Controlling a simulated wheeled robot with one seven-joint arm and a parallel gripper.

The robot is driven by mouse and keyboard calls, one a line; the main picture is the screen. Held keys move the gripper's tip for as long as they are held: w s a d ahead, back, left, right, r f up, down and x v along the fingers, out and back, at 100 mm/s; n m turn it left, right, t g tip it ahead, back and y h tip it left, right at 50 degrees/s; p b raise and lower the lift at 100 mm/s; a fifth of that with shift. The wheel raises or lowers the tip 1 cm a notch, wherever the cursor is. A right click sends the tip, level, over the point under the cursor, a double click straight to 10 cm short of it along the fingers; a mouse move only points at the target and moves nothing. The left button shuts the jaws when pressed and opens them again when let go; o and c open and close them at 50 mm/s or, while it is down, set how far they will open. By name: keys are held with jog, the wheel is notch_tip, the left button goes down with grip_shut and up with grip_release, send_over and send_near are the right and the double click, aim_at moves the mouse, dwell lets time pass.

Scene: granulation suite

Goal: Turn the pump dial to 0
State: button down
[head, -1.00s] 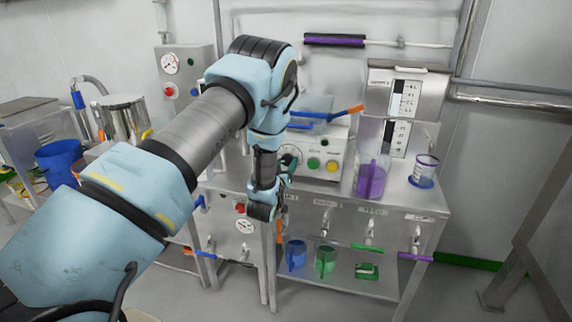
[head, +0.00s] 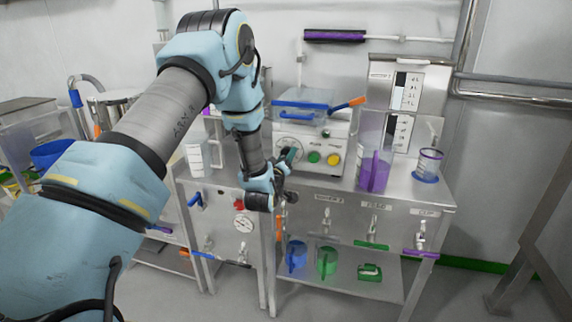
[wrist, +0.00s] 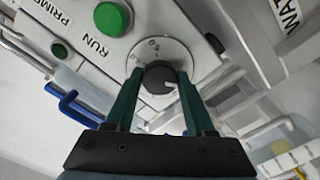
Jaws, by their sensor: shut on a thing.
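The pump dial is a dark round knob (wrist: 159,77) on a pale round scale plate (wrist: 178,57) on the white pump's front. In the wrist view, my gripper (wrist: 160,74) has its two green fingers on either side of the knob and is shut on it. A pale mark shows at the knob's lower right in that view.
Green (head: 314,157) and yellow (head: 334,160) buttons sit right of the dial. A clear tray with blue and orange handles (head: 318,106) lies on the pump.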

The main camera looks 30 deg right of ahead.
jog(key=shift+n+b, duration=0.4)
jog(key=shift+n, duration=0.1)
jog(key=shift+c, duration=1.3)
grip_release()
jog(key=shift+a, duration=0.1)
jog(key=b+v, duration=0.3)
jog(key=v, duration=0.7)
jog(key=shift+s+a, duration=0.25)
jog(key=shift+s, duration=0.05)
